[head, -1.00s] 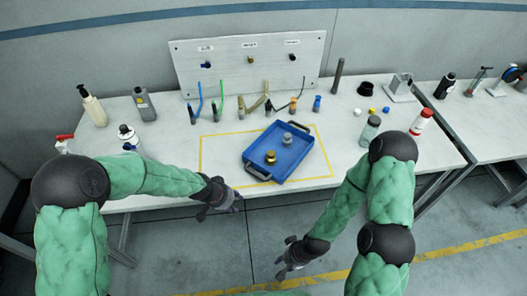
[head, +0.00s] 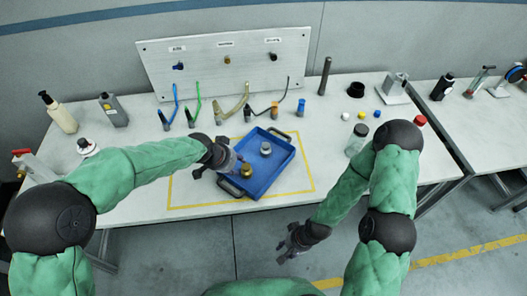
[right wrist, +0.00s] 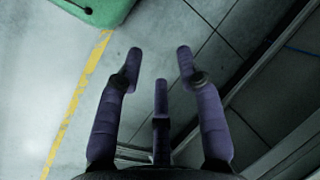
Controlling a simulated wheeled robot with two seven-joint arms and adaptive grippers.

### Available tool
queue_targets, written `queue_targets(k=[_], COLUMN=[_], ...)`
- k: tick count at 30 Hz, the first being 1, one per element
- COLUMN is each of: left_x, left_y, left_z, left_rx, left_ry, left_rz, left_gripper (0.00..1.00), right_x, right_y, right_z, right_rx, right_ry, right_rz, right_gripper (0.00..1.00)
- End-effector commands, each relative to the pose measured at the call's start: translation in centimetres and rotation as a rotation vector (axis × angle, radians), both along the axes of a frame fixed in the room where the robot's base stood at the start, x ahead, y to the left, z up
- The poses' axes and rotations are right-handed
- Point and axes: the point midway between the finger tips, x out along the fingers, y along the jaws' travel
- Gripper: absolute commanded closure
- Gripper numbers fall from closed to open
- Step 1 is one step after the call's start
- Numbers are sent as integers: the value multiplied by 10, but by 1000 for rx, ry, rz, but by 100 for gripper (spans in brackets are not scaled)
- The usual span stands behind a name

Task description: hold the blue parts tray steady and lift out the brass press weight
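The blue parts tray (head: 274,180) sits on the table inside a yellow outline, turned at an angle, with a dark handle at its near-left end (head: 230,188) and one at its far-right end. The brass press weight (head: 246,170) stands in the tray's near-left part. A grey weight (head: 265,149) stands farther back in it. My left gripper (head: 232,164) is over the tray's left side, close to the brass weight; whether it touches the tray, or is open, I cannot tell. My right gripper (head: 285,248) is in front of the table, open and empty, as the right wrist view (right wrist: 160,65) shows.
A clear jar (head: 357,140) stands right of the tray. Table space between tray and jar is clear.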

Motion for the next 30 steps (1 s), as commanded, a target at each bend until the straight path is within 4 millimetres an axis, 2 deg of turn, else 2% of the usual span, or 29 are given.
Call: queue_targets(k=[8,14,18,24,30], left_x=[0,0,0,0,0], left_y=[0,0,0,0,0], left_z=[0,0,0,0,0], left_rx=[0,0,0,0,0], left_ry=[0,0,0,0,0], left_rz=[1,1,1,1,1], left_gripper=[61,61,61,61,61], right_x=[20,36,50,82,123], right_y=[-50,-83,-102,-116,-103], right_z=[18,48,75,121,158], right_rx=[28,86,131,142,29], right_ry=[255,460,579,679,630], right_rz=[-395,-697,-854,-944,-838], right_gripper=[63,63,63,63,63])
